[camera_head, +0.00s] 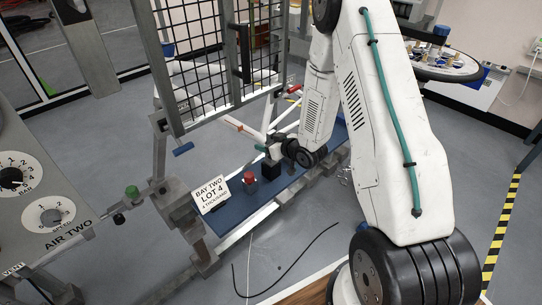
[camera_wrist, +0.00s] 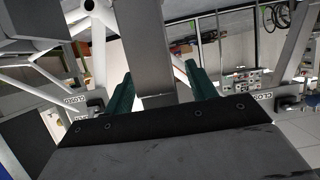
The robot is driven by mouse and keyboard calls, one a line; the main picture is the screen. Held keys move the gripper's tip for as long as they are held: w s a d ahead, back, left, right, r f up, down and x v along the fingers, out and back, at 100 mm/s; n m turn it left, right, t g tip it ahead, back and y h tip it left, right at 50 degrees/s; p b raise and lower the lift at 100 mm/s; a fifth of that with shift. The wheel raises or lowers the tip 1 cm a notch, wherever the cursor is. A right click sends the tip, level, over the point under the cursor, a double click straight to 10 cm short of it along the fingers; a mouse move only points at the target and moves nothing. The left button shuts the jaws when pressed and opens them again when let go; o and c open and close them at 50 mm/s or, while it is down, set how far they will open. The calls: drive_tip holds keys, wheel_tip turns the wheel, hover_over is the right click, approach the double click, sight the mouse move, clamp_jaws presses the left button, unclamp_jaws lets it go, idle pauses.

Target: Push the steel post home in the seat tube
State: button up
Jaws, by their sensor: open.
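White frame tubes (camera_head: 268,118) stand behind the mesh guard in the head view. Pale tubes also show at the left of the wrist view (camera_wrist: 50,72), one with a round open end (camera_wrist: 97,5). I cannot tell which is the seat tube. In the wrist view my gripper (camera_wrist: 158,72) is open, its two green fingers apart. A broad grey upright bar (camera_wrist: 147,40) shows between and beyond them; I cannot tell whether it is the steel post or whether the fingers touch it. In the head view my arm hides most of the gripper.
A mesh guard (camera_head: 232,62) stands left of my arm. A blue bench strip (camera_head: 228,212) carries a sign (camera_head: 212,193), a red button (camera_head: 249,178) and a dark block (camera_head: 270,169). A dial panel (camera_head: 38,190) is at left. The floor behind the guard has clear room.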

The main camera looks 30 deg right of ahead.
drive_tip(key=shift+c, duration=0.3)
clamp_jaws()
drive_tip(key=shift+r, duration=0.1)
wheel_tip(320, 180, up, 10)
idle(0.5)
